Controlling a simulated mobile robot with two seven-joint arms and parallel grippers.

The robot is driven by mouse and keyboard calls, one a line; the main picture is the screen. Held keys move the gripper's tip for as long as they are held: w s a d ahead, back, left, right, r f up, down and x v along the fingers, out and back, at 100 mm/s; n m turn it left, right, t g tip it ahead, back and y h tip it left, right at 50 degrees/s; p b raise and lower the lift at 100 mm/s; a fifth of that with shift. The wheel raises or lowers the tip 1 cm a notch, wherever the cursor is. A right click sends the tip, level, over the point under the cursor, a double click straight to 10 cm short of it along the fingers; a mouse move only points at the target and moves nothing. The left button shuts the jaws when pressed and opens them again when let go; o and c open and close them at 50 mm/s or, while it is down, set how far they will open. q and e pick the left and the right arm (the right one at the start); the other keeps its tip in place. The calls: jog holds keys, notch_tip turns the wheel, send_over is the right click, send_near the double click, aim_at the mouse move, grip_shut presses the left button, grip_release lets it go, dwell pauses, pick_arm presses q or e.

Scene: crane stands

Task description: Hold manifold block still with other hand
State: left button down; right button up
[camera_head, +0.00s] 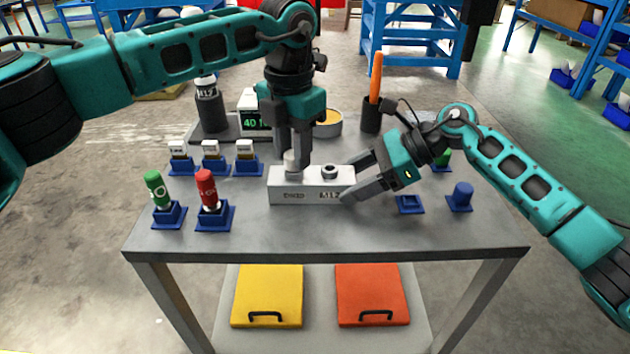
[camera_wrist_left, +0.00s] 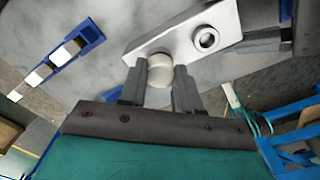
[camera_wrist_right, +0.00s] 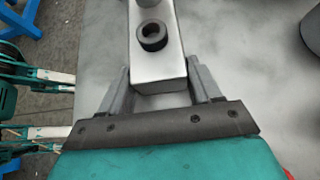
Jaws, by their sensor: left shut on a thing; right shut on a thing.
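The pale grey manifold block (camera_head: 300,196) sits on the grey table and has two ports on top. A dark ring surrounds its right port, which also shows in the right wrist view (camera_wrist_right: 152,36). My right gripper (camera_head: 350,180) is shut on the block's right end, one finger on each side. My left gripper (camera_head: 293,150) points down over the left port and is shut on a white cylindrical part (camera_wrist_left: 160,71). That part stands upright at the left port; how deep it sits is hidden.
Green (camera_head: 155,187) and red (camera_head: 206,188) cartridges stand in blue holders at the left. Several small white-topped parts (camera_head: 211,150) stand behind them. A display (camera_head: 254,122) and a dark cup (camera_head: 371,121) are at the back. Blue stands (camera_head: 460,197) are at the right. The front table strip is clear.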

pick_arm(q)
jog(key=shift+r, duration=0.15)
jog(key=n, duration=0.5)
jog(key=shift+n, duration=0.3)
jog(key=n, duration=0.5)
dwell(0.5)
jog(key=n, duration=0.5)
